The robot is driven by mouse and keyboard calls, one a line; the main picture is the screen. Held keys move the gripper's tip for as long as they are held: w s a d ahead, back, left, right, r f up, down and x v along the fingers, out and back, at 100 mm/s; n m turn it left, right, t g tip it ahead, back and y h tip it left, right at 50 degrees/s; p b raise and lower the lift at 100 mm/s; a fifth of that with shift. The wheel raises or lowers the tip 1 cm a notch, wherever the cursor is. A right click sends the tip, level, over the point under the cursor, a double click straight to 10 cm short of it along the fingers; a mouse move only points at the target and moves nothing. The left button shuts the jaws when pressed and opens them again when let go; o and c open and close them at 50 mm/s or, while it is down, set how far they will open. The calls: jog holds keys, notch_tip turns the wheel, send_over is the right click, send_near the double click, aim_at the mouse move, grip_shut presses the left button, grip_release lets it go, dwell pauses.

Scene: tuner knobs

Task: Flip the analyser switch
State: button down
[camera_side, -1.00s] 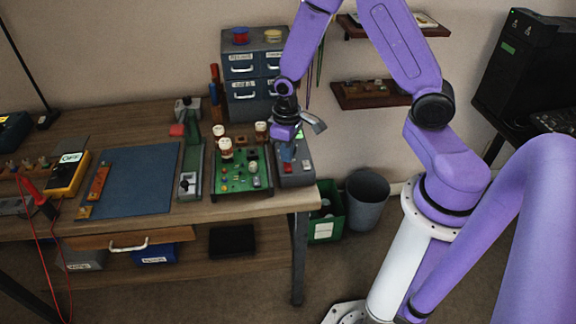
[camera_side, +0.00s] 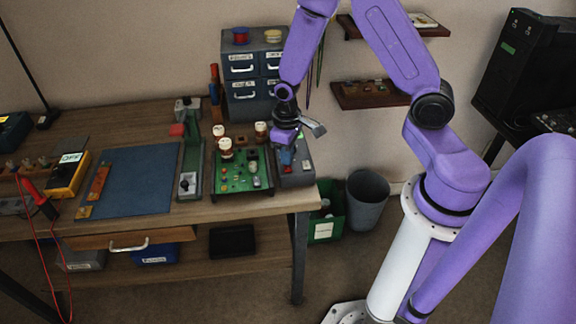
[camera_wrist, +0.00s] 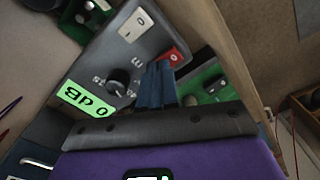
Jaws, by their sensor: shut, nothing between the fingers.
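A grey box with switches (camera_side: 296,176) stands at the right end of the bench; I take it as the analyser. In the wrist view its panel (camera_wrist: 97,52) carries a green "0 dB" display (camera_wrist: 87,98), a black knob (camera_wrist: 115,82), a white rocker switch (camera_wrist: 135,24) and a red rocker switch (camera_wrist: 174,57). My gripper (camera_side: 287,158) is over this box. In the wrist view my gripper's blue fingers (camera_wrist: 157,80) are shut and empty, close beside the red switch and partly hiding it. I cannot tell whether they touch it.
A green circuit board (camera_side: 232,184) with white-topped parts lies left of the box. Blue drawers (camera_side: 240,90) stand behind it. A blue mat (camera_side: 130,180) and a yellow meter (camera_side: 66,180) lie further left. The bench's right edge is close to the box.

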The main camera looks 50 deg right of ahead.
jog(key=shift+r, duration=3.5)
jog(key=s+a+r+n, duration=0.2)
jog(key=s+r+n, duration=0.2)
jog(key=s, duration=0.7)
jog(key=s+a+r+n, duration=0.3)
jog(key=s+r+n, duration=0.2)
jog(key=s, duration=0.6)
notch_tip(320, 180, up, 2)
jog(key=shift+a+n, duration=0.3)
jog(key=shift+a, duration=0.05)
jog(key=c, duration=1.8)
grip_release()
